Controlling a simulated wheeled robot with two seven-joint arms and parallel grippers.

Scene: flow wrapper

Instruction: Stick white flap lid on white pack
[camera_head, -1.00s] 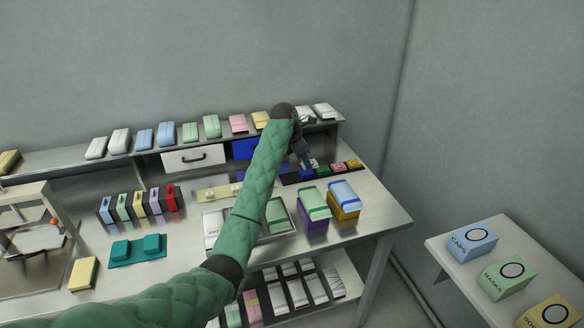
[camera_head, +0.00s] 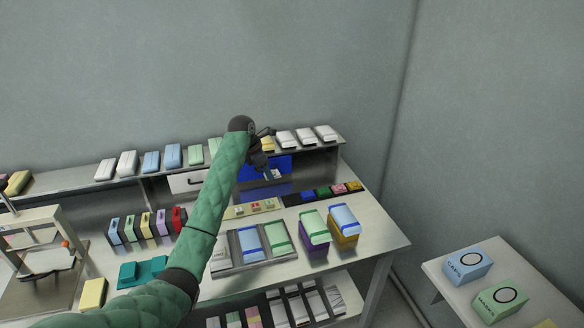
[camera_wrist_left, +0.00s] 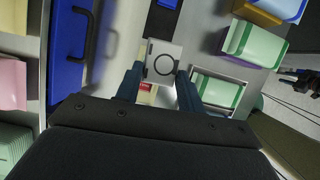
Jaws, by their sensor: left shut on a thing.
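My left gripper (camera_head: 272,172) is above the back of the bench, in front of the blue drawer. It is shut on a small white flap lid with a black ring (camera_wrist_left: 163,60), held between the two dark fingertips in the left wrist view. In the head view the lid is tiny at the fingertips. A white pack (camera_head: 222,262) lies in the left compartment of the metal tray (camera_head: 262,262), partly hidden by my left arm. A blue pack and a green pack lie beside it. A dark part at the right edge of the wrist view may be my right gripper.
An open blue drawer (camera_head: 262,164) sits under the shelf of packs. A dark strip of coloured lids (camera_head: 322,193) lies on the bench to the right. Green-topped (camera_head: 314,228) and blue-topped (camera_head: 344,220) boxes stand right of the tray. Bench between strips and tray is clear.

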